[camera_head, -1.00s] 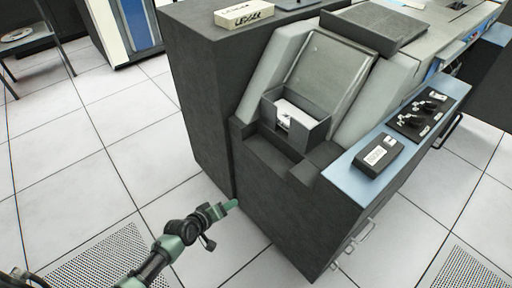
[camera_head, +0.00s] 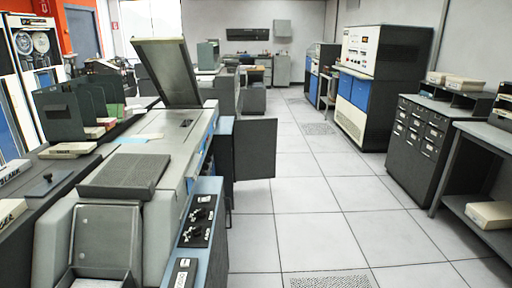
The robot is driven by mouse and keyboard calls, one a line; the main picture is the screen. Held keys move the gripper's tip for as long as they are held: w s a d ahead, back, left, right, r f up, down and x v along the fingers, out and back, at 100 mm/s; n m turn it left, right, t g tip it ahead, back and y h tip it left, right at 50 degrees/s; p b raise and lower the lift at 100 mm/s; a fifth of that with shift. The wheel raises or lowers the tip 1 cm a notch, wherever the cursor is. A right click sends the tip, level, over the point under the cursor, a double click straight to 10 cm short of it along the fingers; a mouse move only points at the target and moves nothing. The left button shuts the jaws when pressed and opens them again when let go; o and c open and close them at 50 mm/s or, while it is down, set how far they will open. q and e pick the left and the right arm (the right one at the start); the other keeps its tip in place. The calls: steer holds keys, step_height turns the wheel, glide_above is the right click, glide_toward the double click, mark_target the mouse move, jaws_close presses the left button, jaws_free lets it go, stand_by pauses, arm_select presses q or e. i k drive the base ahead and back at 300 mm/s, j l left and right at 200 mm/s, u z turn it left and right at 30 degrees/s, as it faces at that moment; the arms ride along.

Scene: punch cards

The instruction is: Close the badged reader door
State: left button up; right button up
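The card reader (camera_head: 150,150) is a long grey and blue machine running away from me on the left. A dark grey door (camera_head: 255,149) stands swung open from its right side, out into the aisle. I see no readable badge on it from here. A grey lid panel (camera_head: 166,72) on top of the machine is tilted up. Neither of my grippers is in view.
A wide tiled aisle (camera_head: 325,210) is free right of the machine. A dark drawer cabinet (camera_head: 418,137) and a desk (camera_head: 490,134) line the right. A tall blue and white cabinet (camera_head: 380,85) stands farther back. Floor grilles lie in the aisle.

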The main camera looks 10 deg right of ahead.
mark_target(255, 140)
steer(key=i+l+z, duration=0.15)
steer(key=l, duration=0.3)
steer(key=i+l+z, duration=0.1)
steer(key=i+l, duration=0.2)
steer(key=i+l+z, duration=0.15)
steer(key=l, duration=0.35)
steer(key=i+l+z, duration=0.1)
steer(key=i+l, duration=0.35)
steer(key=i, duration=0.65)
steer(key=i+l, duration=0.1)
steer(key=i, duration=0.65)
steer(key=i+l+u, duration=0.1)
steer(key=i, duration=0.7)
